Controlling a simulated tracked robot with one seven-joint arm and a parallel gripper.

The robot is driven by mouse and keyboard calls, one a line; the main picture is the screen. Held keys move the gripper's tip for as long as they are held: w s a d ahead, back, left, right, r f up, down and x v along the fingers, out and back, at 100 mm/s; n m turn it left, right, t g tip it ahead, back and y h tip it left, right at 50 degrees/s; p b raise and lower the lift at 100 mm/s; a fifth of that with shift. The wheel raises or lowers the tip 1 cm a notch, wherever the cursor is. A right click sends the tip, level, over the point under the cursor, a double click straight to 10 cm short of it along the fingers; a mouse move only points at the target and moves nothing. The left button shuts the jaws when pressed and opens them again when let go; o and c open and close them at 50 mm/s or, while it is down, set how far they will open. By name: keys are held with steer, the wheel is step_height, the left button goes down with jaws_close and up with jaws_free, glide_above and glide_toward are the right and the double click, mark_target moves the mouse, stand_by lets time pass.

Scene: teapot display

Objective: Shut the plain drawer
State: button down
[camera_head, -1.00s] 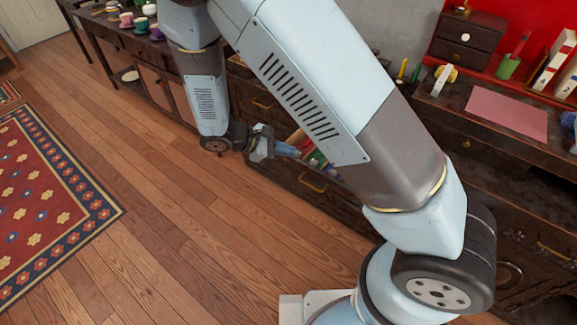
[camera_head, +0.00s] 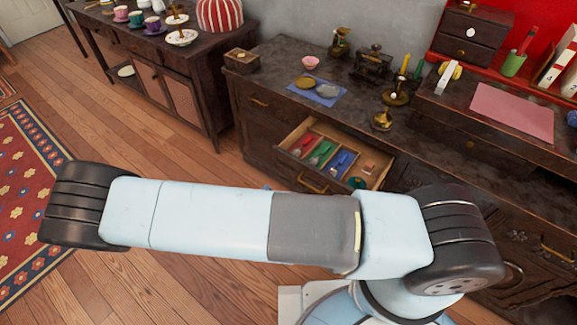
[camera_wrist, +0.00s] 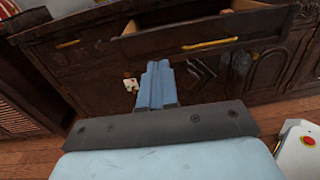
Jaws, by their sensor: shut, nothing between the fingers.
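The plain dark drawer (camera_head: 297,176) stands open in the long cabinet, with a brass handle on its front. Its pale inside holds red, green and blue items. In the wrist view, the open drawer's front (camera_wrist: 160,43) and brass handle cross the upper part of the picture. My gripper (camera_wrist: 157,66) is shut and empty, in front of the cabinet and below the drawer front in the picture. It appears apart from the drawer. In the head view my arm lies across the lower picture, covers part of the drawer front's lower edge and hides my gripper.
The cabinet top (camera_head: 290,60) holds brass pieces, a pink bowl (camera_head: 310,63) and a blue cloth (camera_head: 326,97). A sideboard (camera_head: 135,50) with cups stands at the back left. The wooden floor is clear between the patterned rug (camera_head: 30,150) and the cabinets.

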mark_target(294, 161)
steer(key=shift+n+t, duration=0.3)
steer(key=x, duration=0.9)
steer(key=f+x, duration=0.1)
steer(key=x, duration=0.3)
steer(key=shift+w+d, duration=0.2)
steer(key=shift+w, duration=0.2)
